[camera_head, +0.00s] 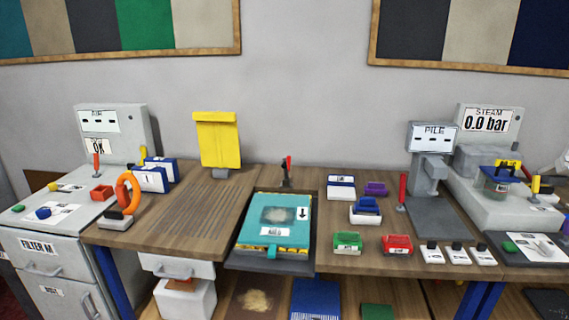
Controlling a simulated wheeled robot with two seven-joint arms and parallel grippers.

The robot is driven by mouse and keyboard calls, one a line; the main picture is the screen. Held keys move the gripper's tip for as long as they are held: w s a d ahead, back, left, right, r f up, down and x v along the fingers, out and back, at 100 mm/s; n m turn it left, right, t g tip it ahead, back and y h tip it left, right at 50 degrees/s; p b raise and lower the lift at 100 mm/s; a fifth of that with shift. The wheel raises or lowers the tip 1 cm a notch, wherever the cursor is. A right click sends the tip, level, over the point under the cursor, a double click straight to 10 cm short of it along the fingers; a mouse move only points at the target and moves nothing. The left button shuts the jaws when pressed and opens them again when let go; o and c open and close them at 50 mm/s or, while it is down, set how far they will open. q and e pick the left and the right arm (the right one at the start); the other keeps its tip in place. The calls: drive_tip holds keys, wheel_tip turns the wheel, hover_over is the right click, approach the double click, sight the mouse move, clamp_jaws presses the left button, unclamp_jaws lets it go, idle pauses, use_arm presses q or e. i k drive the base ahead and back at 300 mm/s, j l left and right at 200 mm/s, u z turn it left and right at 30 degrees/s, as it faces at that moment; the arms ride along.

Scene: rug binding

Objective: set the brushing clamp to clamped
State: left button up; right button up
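A small toggle clamp with a red and black handle (288,168) stands at the back edge of the dark tray (252,262); its handle points up. It is probably the brushing clamp, but I can read no label on it. A teal rug piece (245,236) with a brown patch, a white label and an arrow tag lies in the tray, with yellow at its front edge. Neither of my grippers shows in the view.
A yellow upright plate (218,142) and an orange ring (129,193) stand to the left. Blue, green and red brushes (397,244) lie to the right, near the grey PILE gauge (431,155). A red lever (402,190) stands beside it. Slatted bench space left of the tray is clear.

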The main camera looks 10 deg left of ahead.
sight(286, 165)
drive_tip(key=i+l+u, duration=0.1)
drive_tip(key=i+u, duration=0.25)
drive_tip(key=i+l+u, duration=0.2)
drive_tip(key=i+u, duration=0.15)
drive_tip(key=i, duration=0.2)
drive_tip(key=i+l+u, duration=0.35)
drive_tip(key=i+j, duration=0.4)
